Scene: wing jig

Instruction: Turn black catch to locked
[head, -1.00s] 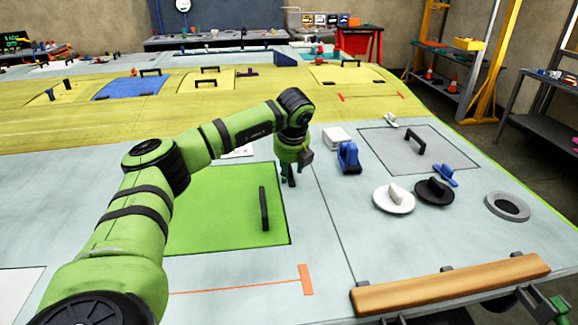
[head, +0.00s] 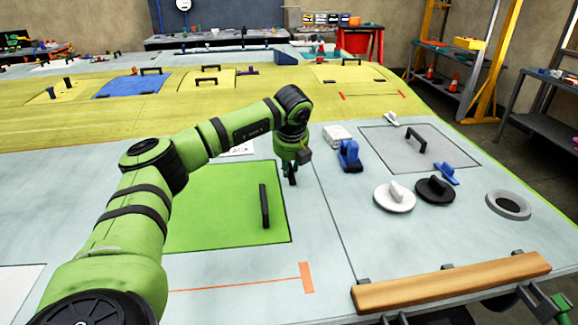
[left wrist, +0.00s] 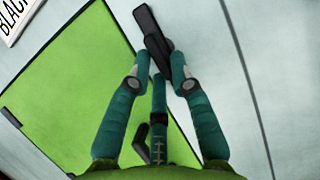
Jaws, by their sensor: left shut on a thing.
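The black catch (left wrist: 152,36) is a dark, narrow bar in the left wrist view. It lies on the pale surface beside the green panel's edge, running roughly along that edge. My left gripper (left wrist: 160,82) is shut on its near end, with one teal finger on each side. In the head view my left gripper (head: 290,172) points down at the far right corner of the green panel (head: 215,205). The catch shows there only as a small dark bit below the fingers. A green and dark part at the lower right edge may be my right gripper (head: 540,303), partly cut off.
The green panel has a black handle (head: 264,206). To the right are a blue clamp (head: 349,157), a white knob (head: 394,197), a black knob (head: 435,190) and a grey ring (head: 508,205). A wooden bar (head: 450,283) runs along the front edge.

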